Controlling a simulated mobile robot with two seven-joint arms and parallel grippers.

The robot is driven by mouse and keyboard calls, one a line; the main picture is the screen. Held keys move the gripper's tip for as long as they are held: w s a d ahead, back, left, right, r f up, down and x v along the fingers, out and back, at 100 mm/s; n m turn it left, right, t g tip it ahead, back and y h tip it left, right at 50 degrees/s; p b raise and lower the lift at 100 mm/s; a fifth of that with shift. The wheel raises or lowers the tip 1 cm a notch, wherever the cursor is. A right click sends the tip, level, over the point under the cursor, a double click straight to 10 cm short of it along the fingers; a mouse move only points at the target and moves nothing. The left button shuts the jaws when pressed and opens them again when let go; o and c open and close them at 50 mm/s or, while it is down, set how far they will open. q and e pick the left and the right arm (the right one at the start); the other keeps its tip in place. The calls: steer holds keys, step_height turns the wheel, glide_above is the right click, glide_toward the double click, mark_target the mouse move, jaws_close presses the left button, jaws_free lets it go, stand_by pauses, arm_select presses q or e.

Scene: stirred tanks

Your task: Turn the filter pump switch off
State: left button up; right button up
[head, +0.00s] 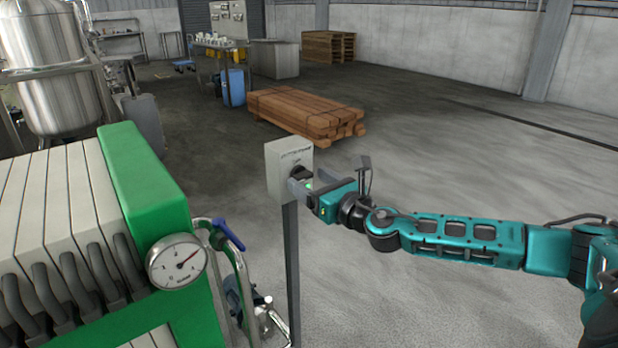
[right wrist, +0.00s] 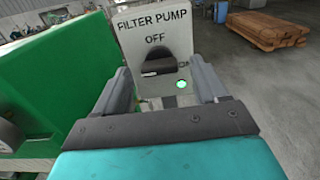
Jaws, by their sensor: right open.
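The filter pump switch box (head: 284,160) is a grey box on a thin post in the middle of the head view. In the right wrist view its face (right wrist: 135,42) reads "FILTER PUMP" and "OFF" above a dark rotary knob (right wrist: 159,62). A green lamp (right wrist: 182,84) glows below and right of the knob. My right gripper (head: 302,184) is at the front of the box. In the right wrist view its open fingers (right wrist: 162,85) stand left and right of the knob; I cannot tell whether they touch it. My left gripper is not in view.
A green filter press (head: 150,185) with a pressure gauge (head: 177,262) stands left of the post. A blue-handled valve (head: 229,235) and pipes are between them. Stacked timber (head: 300,110) lies behind the box. The floor at right is clear.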

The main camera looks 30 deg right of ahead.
steer(key=shift+w, duration=0.65)
steer(key=shift+c, duration=0.2)
steer(key=c, duration=1)
